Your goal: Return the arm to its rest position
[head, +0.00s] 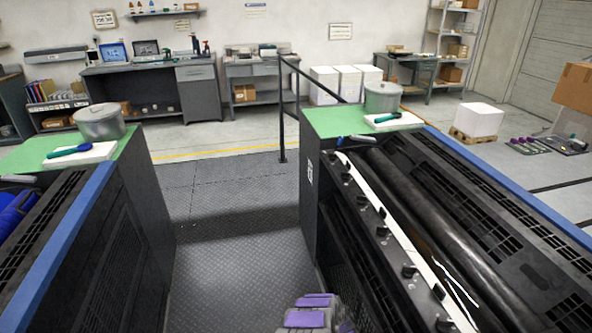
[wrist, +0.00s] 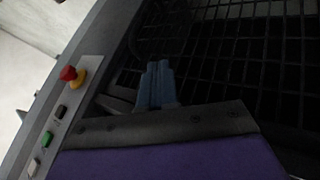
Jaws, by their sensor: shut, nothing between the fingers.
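My gripper (wrist: 159,68) shows in the wrist view as blue-grey fingers held together, shut and empty. Dark grille bars (wrist: 215,45) lie beyond the fingertips; I cannot tell how far away they are. In the head view, a purple and grey part of my arm (head: 312,311) shows at the bottom edge, low between the two ink units. The gripper's fingers cannot be made out there.
Ink units stand at left (head: 65,245) and right (head: 450,190), with a dark walkway (head: 222,215) between them. A black railing (head: 283,125) stands ahead. In the wrist view, a panel with a red knob (wrist: 68,73) and several buttons is at left.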

